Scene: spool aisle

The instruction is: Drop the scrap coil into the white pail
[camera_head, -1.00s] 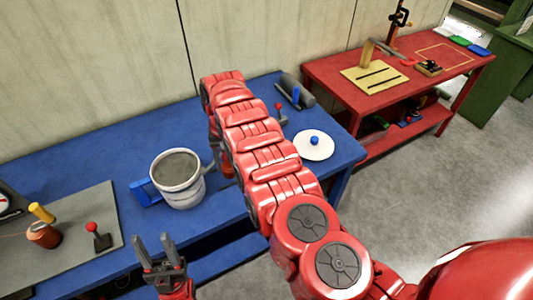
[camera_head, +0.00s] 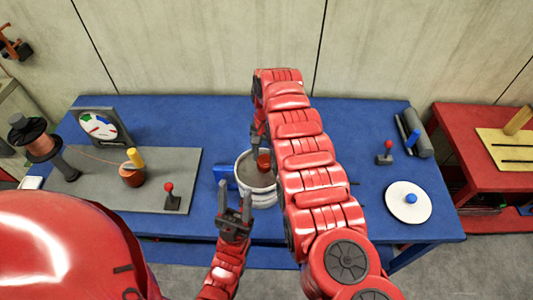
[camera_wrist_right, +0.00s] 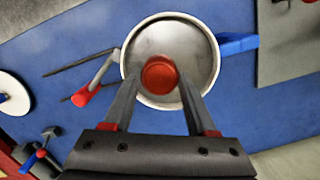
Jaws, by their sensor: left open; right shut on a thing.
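The white pail (camera_head: 262,201) stands upright on the blue table, right of the grey board. The scrap coil (camera_head: 264,160) is a small red-brown roll; the right wrist view shows its round end (camera_wrist_right: 160,74) over the pail's opening, inside the pail's rim (camera_wrist_right: 214,62). My right gripper (camera_head: 260,150) is shut on the coil, at or just above rim level; the exact height is hard to tell. My right arm hides part of the pail's right side in the head view. My left gripper (camera_head: 235,200) is open and empty, in front of the pail at its left.
A white lid (camera_head: 408,203) lies at right.

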